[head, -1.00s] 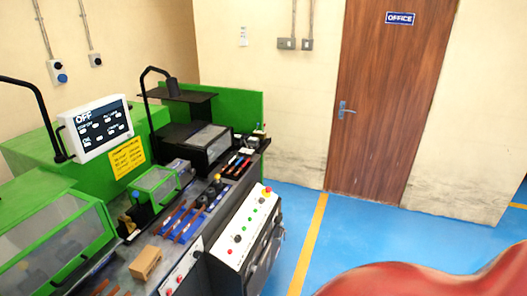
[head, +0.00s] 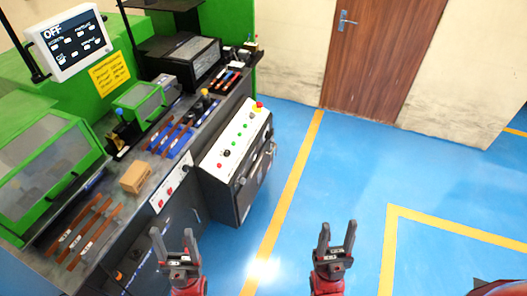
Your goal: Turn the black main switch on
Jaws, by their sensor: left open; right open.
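The green bending machine has a white sloped control panel (head: 235,138) with green buttons, a red button and a yellow-based red emergency stop (head: 258,107). A small black knob (head: 227,153) sits near its lower end; I cannot tell for certain that it is the main switch. The screen (head: 69,41) reads OFF. My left gripper (head: 173,240) is open and empty, in front of the machine's lower front. My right gripper (head: 337,237) is open and empty above the blue floor, right of the yellow line. Both are apart from the panel.
A cardboard box (head: 136,177) and copper bars (head: 85,232) lie on the machine bed. A black cabinet with handles (head: 255,175) juts out under the panel. Blue floor (head: 335,180) to the right is free, up to the wooden door (head: 380,50).

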